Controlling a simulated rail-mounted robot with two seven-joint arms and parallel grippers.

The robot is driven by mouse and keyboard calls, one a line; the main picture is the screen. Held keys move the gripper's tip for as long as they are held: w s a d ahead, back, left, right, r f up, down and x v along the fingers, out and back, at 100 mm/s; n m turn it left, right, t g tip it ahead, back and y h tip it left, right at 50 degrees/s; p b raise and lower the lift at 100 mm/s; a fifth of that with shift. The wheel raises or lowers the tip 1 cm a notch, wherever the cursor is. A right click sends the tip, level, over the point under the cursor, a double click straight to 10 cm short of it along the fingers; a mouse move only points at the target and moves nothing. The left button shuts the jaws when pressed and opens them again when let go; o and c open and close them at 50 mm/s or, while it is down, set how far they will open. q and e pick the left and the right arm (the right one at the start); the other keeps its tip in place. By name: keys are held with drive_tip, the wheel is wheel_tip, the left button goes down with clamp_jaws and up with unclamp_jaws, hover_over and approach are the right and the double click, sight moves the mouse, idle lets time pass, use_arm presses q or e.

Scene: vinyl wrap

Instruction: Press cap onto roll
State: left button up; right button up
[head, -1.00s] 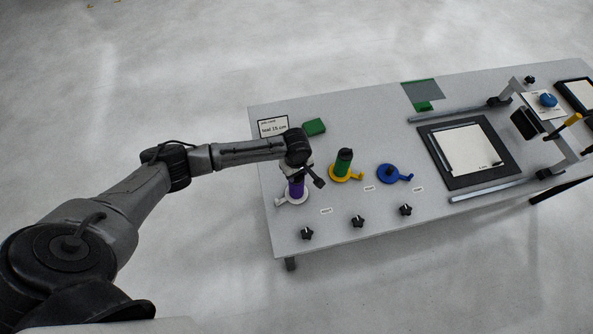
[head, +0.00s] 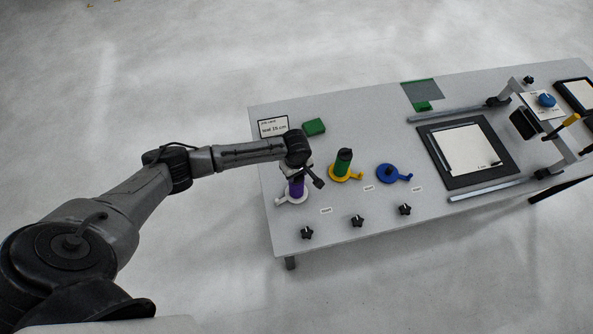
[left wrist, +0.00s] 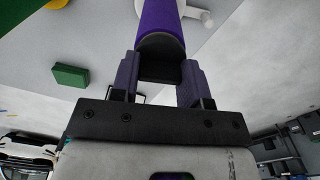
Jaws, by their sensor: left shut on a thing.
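A purple roll (head: 296,189) stands upright on a white holder (head: 284,201) with a side handle, at the left end of the table. My left gripper (head: 297,174) is above it, pointing down. In the left wrist view the purple roll (left wrist: 161,18) ends in a black top piece (left wrist: 160,68). My left gripper (left wrist: 159,82) is shut on this piece, with one finger on each side. I cannot tell whether it is a separate cap or how far it sits in. Three black star-shaped knobs, one of them the left knob (head: 307,233), lie along the front edge. My right gripper is not in view.
A green roll (head: 344,163) with a black top stands on a yellow holder (head: 346,178) close by. A blue holder (head: 388,173) carries no roll. A green block (head: 314,127) and a sign (head: 273,127) are behind. A black-framed plate (head: 443,171) and rails are farther right.

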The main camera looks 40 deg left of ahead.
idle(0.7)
use_arm(q)
drive_tip(key=shift+p, duration=0.55)
idle(0.4)
drive_tip(key=o, duration=1)
drive_tip(key=o, duration=0.4)
drive_tip(key=shift+o, duration=0.2)
drive_tip(key=shift+r, duration=0.1)
